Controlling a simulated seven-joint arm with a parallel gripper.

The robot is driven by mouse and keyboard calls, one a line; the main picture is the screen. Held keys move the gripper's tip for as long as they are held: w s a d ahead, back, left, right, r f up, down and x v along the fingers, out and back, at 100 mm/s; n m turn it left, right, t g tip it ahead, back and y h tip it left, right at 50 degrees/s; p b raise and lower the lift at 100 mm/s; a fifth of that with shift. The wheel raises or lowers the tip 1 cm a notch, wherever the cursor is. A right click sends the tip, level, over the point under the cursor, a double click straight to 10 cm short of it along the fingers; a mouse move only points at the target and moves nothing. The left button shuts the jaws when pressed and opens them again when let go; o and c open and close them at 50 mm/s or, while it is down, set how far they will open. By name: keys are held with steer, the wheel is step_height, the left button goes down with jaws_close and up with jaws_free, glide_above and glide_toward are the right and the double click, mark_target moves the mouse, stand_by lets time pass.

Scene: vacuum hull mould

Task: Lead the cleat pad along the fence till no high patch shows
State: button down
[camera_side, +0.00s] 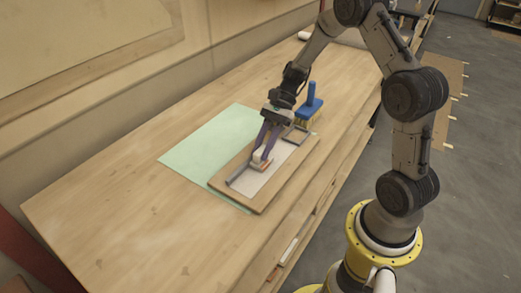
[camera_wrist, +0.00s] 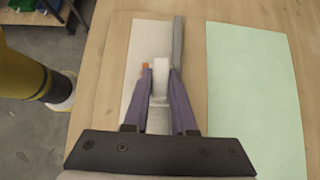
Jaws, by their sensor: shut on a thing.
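My gripper (camera_side: 262,153) is shut on a small pale block, which I take to be the cleat pad (camera_wrist: 161,72). The pad is low over a white sheet (camera_side: 256,186) on a wooden board (camera_side: 262,204); whether it touches the sheet I cannot tell. A small orange-red part (camera_wrist: 145,66) shows beside the pad, left of it in the wrist view. A grey bar, likely the fence (camera_wrist: 178,42), runs along the sheet's edge close to the right of the pad. My purple fingers hide part of the pad and sheet. I cannot make out any high patch.
A pale green mat (camera_side: 200,145) lies flat beside the board. A blue-handled brush (camera_side: 311,103) stands at the board's far end. The bench top (camera_side: 110,213) is clear at the near left. A wall runs behind the bench.

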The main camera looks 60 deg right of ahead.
steer(key=shift+d, duration=0.4)
steer(key=shift+w+d+f, duration=0.1)
steer(key=shift+d, duration=1.55)
steer(key=shift+d, duration=0.15)
steer(key=shift+d, duration=1.55)
steer(key=shift+r, duration=0.25)
steer(key=shift+s+r, duration=0.25)
steer(key=shift+r, duration=0.55)
steer(key=shift+s+r, duration=0.25)
steer(key=shift+r, duration=0.55)
steer(key=shift+s+r, duration=0.25)
steer(key=shift+r, duration=0.55)
